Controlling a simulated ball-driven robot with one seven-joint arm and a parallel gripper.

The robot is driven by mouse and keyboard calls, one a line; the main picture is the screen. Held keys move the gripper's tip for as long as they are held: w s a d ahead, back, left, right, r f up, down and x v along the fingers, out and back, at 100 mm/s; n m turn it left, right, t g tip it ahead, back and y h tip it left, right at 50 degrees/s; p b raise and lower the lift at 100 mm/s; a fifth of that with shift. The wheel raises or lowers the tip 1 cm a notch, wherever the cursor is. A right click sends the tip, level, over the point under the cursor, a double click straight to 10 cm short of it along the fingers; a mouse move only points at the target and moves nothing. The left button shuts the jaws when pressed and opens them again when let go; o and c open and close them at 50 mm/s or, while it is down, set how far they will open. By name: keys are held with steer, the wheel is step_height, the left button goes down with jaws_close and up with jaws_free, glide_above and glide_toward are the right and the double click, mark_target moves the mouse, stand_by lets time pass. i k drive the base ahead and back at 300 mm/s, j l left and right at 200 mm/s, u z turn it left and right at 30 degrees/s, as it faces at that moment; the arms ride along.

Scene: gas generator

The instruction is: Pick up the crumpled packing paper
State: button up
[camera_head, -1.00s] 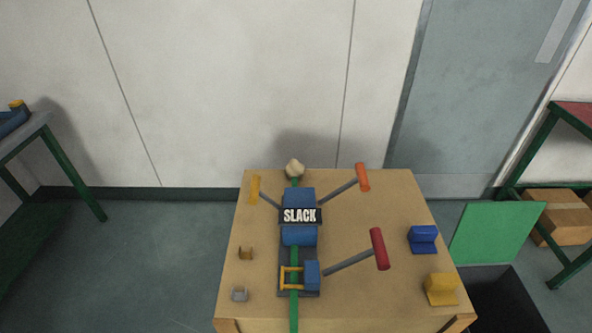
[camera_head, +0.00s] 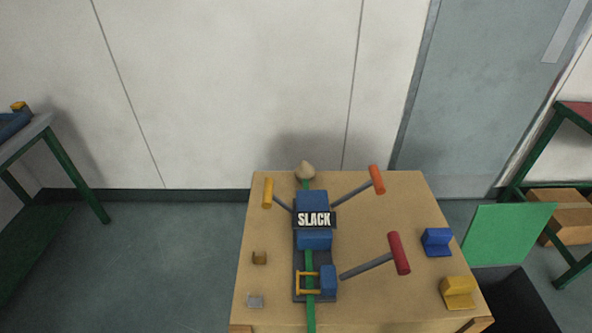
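A small beige lump (camera_head: 305,171) sits at the back edge of the wooden table, at the far end of the green strap. It may be the crumpled packing paper, but it is too small to be sure. No other paper-like thing shows. My gripper and arm are not in this view.
The wooden table (camera_head: 375,300) carries a blue device labelled SLACK (camera_head: 314,219), a green strap (camera_head: 309,264), red (camera_head: 400,253), orange (camera_head: 377,180) and yellow (camera_head: 268,192) handles, and blue (camera_head: 437,241) and yellow (camera_head: 459,291) blocks. A green panel (camera_head: 507,234) stands at right. Floor at left is clear.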

mark_target(305, 171)
steer(key=i+j, duration=0.1)
steer(key=j, duration=0.4)
steer(key=i+j, duration=0.1)
steer(key=j, duration=0.35)
steer(key=i+j, duration=0.1)
steer(key=j, duration=0.4)
steer(key=i+j, duration=0.1)
steer(key=j, duration=0.4)
steer(key=i+j, duration=0.1)
steer(key=j, duration=0.35)
steer(key=i+j, duration=0.3)
steer(key=j, duration=0.15)
steer(key=i+j+z, duration=0.1)
steer(key=i+j, duration=0.5)
steer(key=j, duration=0.3)
